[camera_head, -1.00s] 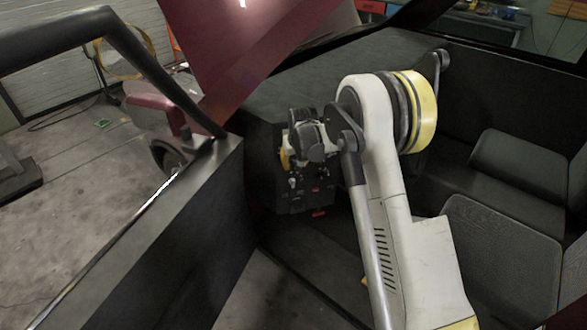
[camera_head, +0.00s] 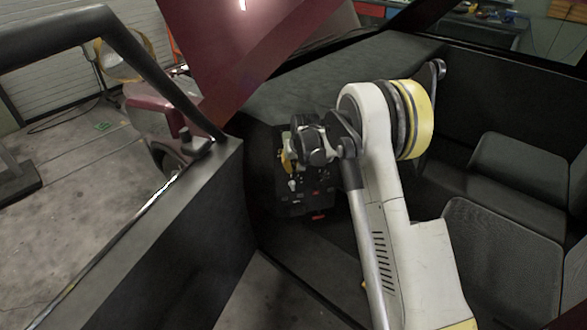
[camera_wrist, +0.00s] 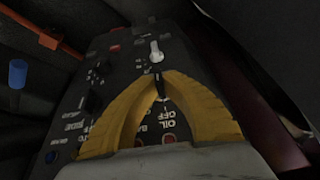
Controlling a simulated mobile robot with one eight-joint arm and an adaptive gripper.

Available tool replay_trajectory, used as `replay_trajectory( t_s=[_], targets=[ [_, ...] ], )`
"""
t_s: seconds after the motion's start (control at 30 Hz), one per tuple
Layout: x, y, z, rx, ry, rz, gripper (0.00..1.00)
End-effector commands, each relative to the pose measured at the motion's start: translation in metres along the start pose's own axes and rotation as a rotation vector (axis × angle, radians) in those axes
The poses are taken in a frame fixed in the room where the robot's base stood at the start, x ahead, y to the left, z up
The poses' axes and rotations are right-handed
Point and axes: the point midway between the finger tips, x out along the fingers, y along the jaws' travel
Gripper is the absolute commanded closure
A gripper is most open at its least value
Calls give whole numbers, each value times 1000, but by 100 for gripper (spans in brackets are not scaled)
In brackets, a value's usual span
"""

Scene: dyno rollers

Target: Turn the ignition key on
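The black control panel (camera_wrist: 107,60) with switches and white lettering faces my gripper at the left end of the dashboard. In the wrist view, the two yellow fingers of my gripper (camera_wrist: 160,84) come together at their tips over the panel. A thin dark piece, which looks like the ignition key (camera_wrist: 159,90), shows between the tips; its shape is mostly hidden. A pale toggle or knob (camera_wrist: 156,51) stands just beyond the tips. In the head view, my gripper (camera_head: 286,160) is at the panel's upper left, and its tips are not clear there.
The car door (camera_head: 190,230) stands to the left of my arm. The dashboard (camera_head: 330,85) lies behind it and the seats (camera_head: 500,250) are to the right. A blue cylinder (camera_wrist: 17,73) and a red-orange bar (camera_wrist: 45,38) show at the left of the wrist view.

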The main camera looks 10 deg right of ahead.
Motion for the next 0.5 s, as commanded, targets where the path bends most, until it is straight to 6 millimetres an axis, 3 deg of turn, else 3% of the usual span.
replay_trajectory(
  t_s=[0.5],
  targets=[
    [3,6,1,147,0,-346,100]
  ],
)
